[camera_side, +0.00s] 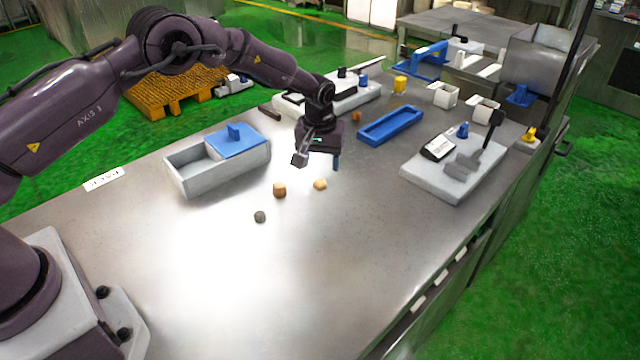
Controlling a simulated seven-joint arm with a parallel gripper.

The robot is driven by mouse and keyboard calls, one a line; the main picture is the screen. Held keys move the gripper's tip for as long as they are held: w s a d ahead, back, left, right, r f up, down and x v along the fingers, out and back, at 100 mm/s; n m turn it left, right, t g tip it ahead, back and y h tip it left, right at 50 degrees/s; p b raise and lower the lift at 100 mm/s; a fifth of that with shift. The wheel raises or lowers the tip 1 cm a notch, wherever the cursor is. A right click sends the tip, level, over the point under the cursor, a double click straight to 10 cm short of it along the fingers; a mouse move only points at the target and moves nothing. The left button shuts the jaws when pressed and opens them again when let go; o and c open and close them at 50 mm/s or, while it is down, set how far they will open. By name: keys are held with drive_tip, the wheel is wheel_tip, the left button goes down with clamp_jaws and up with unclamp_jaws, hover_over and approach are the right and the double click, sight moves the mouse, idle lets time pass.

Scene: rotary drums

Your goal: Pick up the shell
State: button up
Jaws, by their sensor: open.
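Several small pieces lie on the steel table, and I cannot tell for sure which one is the shell. A pale tan piece (320,184) looks most like it, but it is too small to be certain. An orange-brown lump (279,190) lies to its left, and a dark grey-green lump (260,216) lies lower left. My gripper (318,162) is open and hangs above the table, just above the tan piece in the picture. Nothing shows between its fingers.
A grey bin with a blue lid (238,139) stands at left. A blue tray (390,125) and a small brown piece (356,116) lie behind my gripper. A white board with tools (455,170) is at right. The table's front is clear.

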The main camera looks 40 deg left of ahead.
sight(320, 180)
drive_tip(key=shift+w+a+f, duration=0.1)
drive_tip(key=shift+a+f, duration=0.05)
drive_tip(key=shift+f, duration=1.4)
drive_tip(key=shift+w+a+f, duration=0.1)
drive_tip(key=shift+a+f, duration=0.05)
drive_tip(key=shift+f, duration=1.4)
drive_tip(key=c, duration=0.9)
drive_tip(key=shift+c, duration=0.3)
